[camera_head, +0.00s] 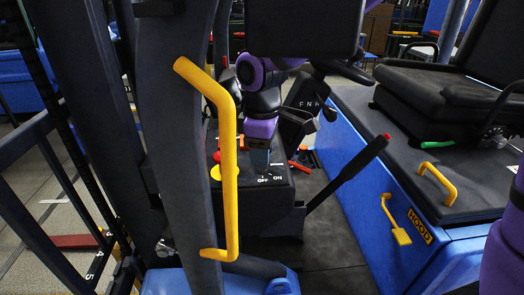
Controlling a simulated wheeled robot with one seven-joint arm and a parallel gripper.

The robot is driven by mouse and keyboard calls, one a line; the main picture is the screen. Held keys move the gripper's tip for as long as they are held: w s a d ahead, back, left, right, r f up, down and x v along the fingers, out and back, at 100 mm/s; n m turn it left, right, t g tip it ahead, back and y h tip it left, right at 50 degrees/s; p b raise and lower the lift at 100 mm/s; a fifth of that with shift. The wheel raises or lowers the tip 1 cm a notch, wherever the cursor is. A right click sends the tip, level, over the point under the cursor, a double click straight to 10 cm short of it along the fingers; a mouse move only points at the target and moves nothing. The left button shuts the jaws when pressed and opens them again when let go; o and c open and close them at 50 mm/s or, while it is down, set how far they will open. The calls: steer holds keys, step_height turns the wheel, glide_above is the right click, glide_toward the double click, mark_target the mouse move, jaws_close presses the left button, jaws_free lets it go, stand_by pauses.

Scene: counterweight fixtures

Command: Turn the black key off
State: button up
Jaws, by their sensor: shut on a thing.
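My gripper (262,164) reaches down from above onto the dark control panel (284,192), just behind the white OFF and ON labels (269,180). Its fingers are shut on the black key at the panel. The key is mostly hidden by the fingertips, and its exact turn angle cannot be made out.
A yellow grab handle (228,150) on the dark post stands in front, left of the gripper. A yellow knob (215,173) and red buttons lie left on the panel. A red-tipped lever (350,174) rises right. The seat (445,95) and blue hood (400,200) are farther right.

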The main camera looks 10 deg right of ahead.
steer(key=shift+n, duration=1.6)
steer(key=o, duration=0.9)
steer(key=shift+r, duration=0.1)
step_height(320, 180, up, 11)
steer(key=shift+f, duration=0.2)
